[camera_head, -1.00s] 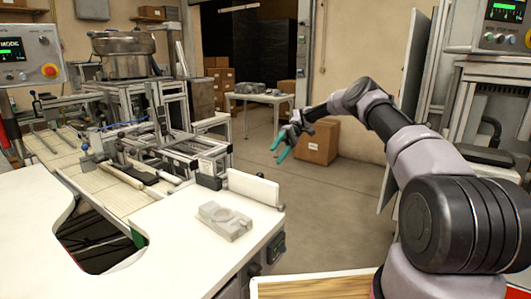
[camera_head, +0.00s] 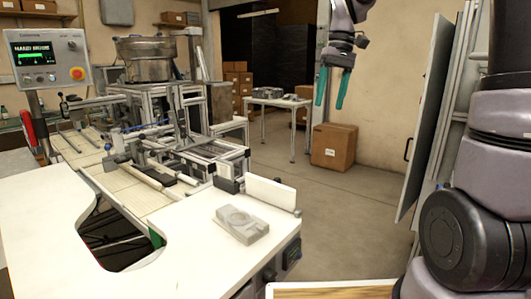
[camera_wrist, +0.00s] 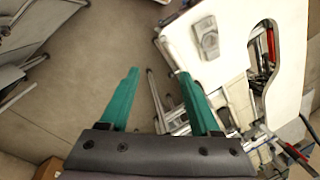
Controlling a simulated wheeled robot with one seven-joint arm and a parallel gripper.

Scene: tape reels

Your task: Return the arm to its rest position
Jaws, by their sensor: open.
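My gripper (camera_head: 333,87) hangs in the air at the upper right of the head view, its two green fingers pointing down. It is apart from the table and everything else.
A white table (camera_head: 60,225) with a cutout holds a grey block fixture (camera_head: 242,224). Assembly machinery (camera_head: 165,160) stands behind it. A cardboard box (camera_head: 333,146) sits on the floor at the back. A grey door panel (camera_head: 428,120) stands at right. The floor between is clear.

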